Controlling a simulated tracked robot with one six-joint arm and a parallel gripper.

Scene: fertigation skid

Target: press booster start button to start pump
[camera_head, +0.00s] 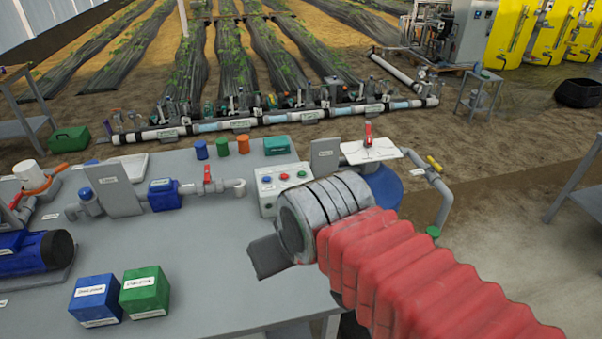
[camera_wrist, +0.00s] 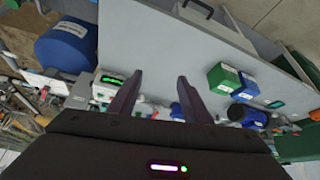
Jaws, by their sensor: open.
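A pale control box (camera_head: 268,202) stands near the far edge of the grey bench. Its sloped top carries a blue button (camera_head: 267,179), a red button (camera_head: 284,176) and a green button (camera_head: 302,174); their labels are too small to read. My gripper (camera_head: 266,257) hangs over the bench in front of the box, slightly to its right and apart from it. In the wrist view, the two dark fingers of my gripper (camera_wrist: 160,85) are spread with nothing between them. A white box with a lit green display (camera_wrist: 106,90) shows beside the left finger; I cannot tell whether it is the same control box.
A blue box (camera_head: 95,300) and a green box (camera_head: 145,291) sit on the near left of the bench. Pipes with a red-handled valve (camera_head: 207,174) run left of the control box. A blue drum (camera_head: 385,187) stands to the right. The bench's middle (camera_head: 215,255) is clear.

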